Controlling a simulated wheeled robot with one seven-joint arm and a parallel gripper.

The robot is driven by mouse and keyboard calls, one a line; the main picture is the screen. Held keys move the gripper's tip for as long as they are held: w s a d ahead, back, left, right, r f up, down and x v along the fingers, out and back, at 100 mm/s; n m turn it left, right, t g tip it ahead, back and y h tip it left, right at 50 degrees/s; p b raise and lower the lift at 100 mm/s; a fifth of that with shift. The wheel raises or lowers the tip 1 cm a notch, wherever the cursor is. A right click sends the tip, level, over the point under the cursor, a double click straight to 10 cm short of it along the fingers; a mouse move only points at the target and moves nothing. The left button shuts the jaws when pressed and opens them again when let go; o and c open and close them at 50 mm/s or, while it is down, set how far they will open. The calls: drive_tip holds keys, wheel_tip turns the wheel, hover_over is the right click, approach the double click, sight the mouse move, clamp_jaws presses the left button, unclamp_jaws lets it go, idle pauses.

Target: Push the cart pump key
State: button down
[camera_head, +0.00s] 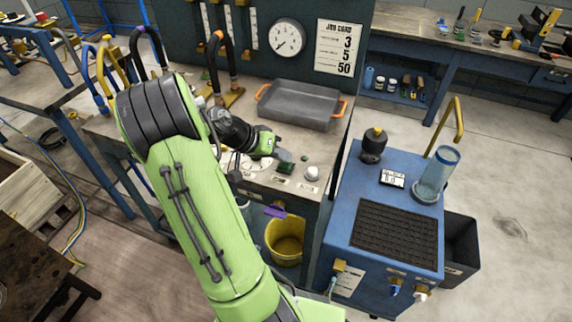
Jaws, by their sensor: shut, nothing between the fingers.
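The blue cart (345,205) stands at right, beside the bench. I cannot tell which part is the cart pump key. My gripper (274,150) is shut and empty, low over the bench, just left of and behind the green parts. Its fingertips are too small to tell whether they touch anything.
A grey tray with orange handles (300,104) lies on the bench behind my gripper. A dial gauge (287,38) and a jig card (338,47) are on the back panel. A yellow bucket (285,250) stands below.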

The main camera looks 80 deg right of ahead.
sight(282, 163)
drive_tip(key=shift+r+p, duration=0.7)
drive_tip(key=shift+r, duration=0.2)
wheel_tip(282, 163, up, 6)
drive_tip(key=p, duration=0.4)
drive_tip(key=shift+p, duration=0.4)
